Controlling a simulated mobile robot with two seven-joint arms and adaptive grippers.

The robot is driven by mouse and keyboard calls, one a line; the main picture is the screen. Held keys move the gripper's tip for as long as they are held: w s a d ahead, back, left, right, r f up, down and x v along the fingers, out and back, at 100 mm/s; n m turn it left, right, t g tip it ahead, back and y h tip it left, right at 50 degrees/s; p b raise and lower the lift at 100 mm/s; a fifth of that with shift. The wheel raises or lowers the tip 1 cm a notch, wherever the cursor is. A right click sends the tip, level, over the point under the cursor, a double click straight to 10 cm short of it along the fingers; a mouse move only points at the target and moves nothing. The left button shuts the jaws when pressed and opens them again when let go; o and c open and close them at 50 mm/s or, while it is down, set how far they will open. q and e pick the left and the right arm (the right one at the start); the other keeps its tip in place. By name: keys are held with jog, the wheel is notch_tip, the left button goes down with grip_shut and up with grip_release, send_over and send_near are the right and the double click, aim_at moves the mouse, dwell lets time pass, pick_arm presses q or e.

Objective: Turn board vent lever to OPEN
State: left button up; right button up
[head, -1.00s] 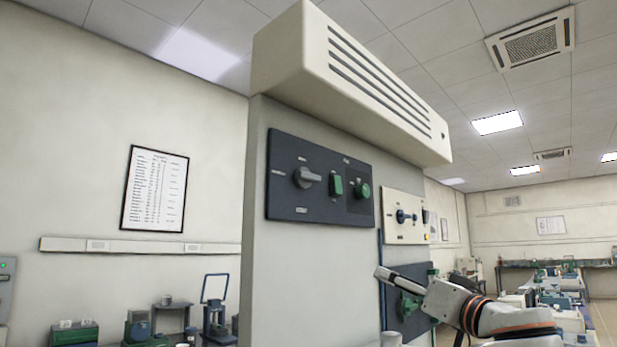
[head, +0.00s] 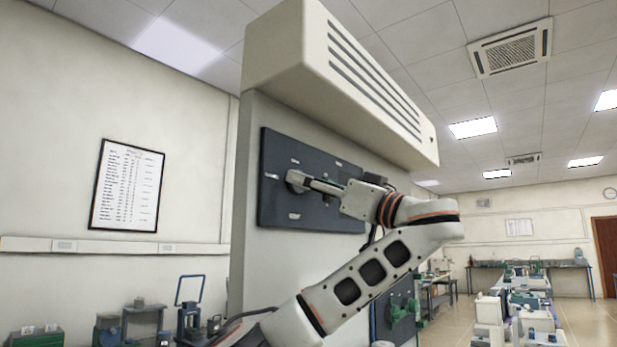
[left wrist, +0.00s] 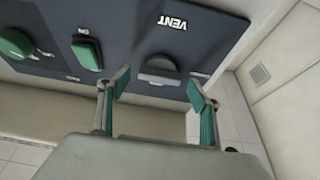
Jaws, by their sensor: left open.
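The dark board (head: 268,215) is on the side of the grey cabinet, under a slotted white hood. Its vent lever is a grey round knob with a bar, seen in the left wrist view (left wrist: 160,70) beside the printed word VENT. In the head view my left gripper (head: 302,181) reaches the board from the right and mostly covers the lever. In the left wrist view the fingers of my left gripper (left wrist: 157,80) are open, one on each side of the lever. I cannot tell whether they touch it. My right gripper is not in view.
A green rocker switch (left wrist: 86,54) and a green knob (left wrist: 16,44) share the board, left of the lever in the wrist view. The white slotted hood (head: 335,75) juts out above the board. A lower dark panel with a green handle (head: 400,308) is below my arm.

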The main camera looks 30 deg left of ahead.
pick_arm(q)
jog(key=shift+w+a+r, duration=0.1)
jog(key=shift+a+r, duration=0.1)
jog(key=shift+a, duration=0.45)
jog(key=c, duration=1.1)
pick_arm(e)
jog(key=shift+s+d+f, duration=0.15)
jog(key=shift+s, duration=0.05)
